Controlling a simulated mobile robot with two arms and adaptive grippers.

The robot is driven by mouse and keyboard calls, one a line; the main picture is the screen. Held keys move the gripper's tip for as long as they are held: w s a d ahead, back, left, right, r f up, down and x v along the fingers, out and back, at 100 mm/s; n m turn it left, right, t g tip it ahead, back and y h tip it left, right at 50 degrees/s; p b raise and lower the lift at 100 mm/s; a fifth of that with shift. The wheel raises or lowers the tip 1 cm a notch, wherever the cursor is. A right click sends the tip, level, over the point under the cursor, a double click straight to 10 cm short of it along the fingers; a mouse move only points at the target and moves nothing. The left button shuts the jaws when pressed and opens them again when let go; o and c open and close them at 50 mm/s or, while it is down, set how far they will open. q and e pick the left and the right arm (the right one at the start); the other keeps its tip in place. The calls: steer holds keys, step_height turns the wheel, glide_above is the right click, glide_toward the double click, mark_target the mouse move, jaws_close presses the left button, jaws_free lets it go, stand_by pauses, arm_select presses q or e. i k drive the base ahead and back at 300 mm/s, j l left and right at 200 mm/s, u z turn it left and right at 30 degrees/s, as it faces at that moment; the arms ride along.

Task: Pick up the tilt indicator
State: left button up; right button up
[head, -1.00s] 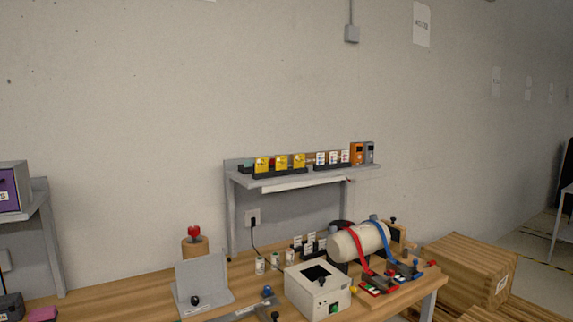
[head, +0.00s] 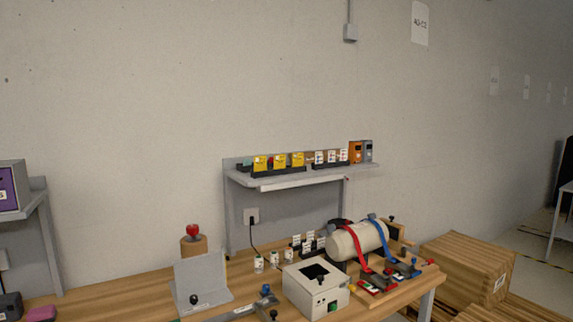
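Small upright items stand in dark holders on the grey wall shelf (head: 300,182). They include several yellow cards (head: 280,160), several white cards with red marks (head: 332,156), an orange device (head: 355,151) and a grey device (head: 368,151). Any of these could be the tilt indicator, but the labels are too small to read, so I cannot tell which one it is. Neither of my grippers shows in the head view.
Below the shelf, a wooden bench (head: 150,290) holds a cream box (head: 316,292) with a dark opening, a strapped cream cylinder (head: 357,240), a grey angled plate (head: 202,280) and a red knob on a wooden block (head: 194,247). Wooden crates (head: 470,265) stand at right.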

mark_target(279, 159)
steer(key=i+l+z, duration=0.2)
steer(key=i+l, duration=0.25)
steer(key=i+l+z, duration=0.2)
steer(key=i+l, duration=0.15)
steer(key=i, duration=0.2)
